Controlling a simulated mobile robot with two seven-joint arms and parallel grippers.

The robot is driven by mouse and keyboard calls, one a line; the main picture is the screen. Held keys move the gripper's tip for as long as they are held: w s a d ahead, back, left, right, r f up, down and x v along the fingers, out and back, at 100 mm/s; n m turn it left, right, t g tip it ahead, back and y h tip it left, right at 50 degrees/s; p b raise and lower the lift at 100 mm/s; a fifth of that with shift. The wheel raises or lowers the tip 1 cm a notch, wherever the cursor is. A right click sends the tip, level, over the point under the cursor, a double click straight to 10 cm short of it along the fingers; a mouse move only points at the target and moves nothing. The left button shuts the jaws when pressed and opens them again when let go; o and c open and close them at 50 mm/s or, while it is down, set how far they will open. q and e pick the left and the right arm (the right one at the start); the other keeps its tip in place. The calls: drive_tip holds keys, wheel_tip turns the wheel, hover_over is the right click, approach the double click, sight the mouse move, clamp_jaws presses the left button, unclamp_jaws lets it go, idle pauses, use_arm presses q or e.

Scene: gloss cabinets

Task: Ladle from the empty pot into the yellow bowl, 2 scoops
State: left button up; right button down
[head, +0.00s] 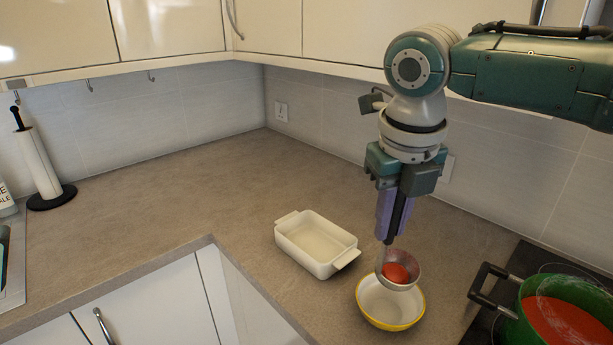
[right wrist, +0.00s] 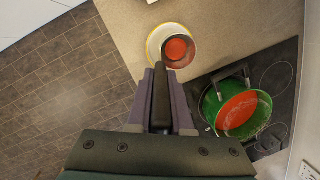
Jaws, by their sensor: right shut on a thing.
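My right gripper (head: 391,218) points down, shut on the dark handle of a ladle. The ladle's metal cup (head: 412,262) holds red content and hangs over the yellow bowl (head: 395,322); it looks fairly level. The bowl is white inside with a yellow rim, and its visible inside looks bare. In the right wrist view the ladle handle (right wrist: 163,100) runs between the fingers, and the cup (right wrist: 180,50) covers much of the bowl (right wrist: 153,42). The green pot (head: 533,318) is at the lower right, partly cut off; it holds red content, not empty. My left gripper is out of view.
A white rectangular dish (head: 318,245) stands left of the bowl. The pot is on a black cooktop (head: 490,322). A paper towel holder (head: 40,165) stands far left. The counter behind the dish is clear. Upper cabinets (head: 330,35) hang above, near my arm.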

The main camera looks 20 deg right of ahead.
drive_tip(key=shift+s+r+t+p, duration=0.15)
drive_tip(key=shift+s+t+p, duration=0.15)
drive_tip(key=shift+s+p, duration=0.05)
drive_tip(key=shift+s+f, duration=0.25)
drive_tip(key=shift+s, duration=0.05)
drive_tip(key=s+a+f+t+h+b, duration=0.1)
drive_tip(key=s+f+t+b, duration=0.8)
drive_tip(key=b, duration=0.8)
drive_tip(key=shift+s+f+m+t, duration=0.35)
drive_tip(key=shift+f+t, duration=0.1)
drive_tip(key=shift+t, duration=1.25)
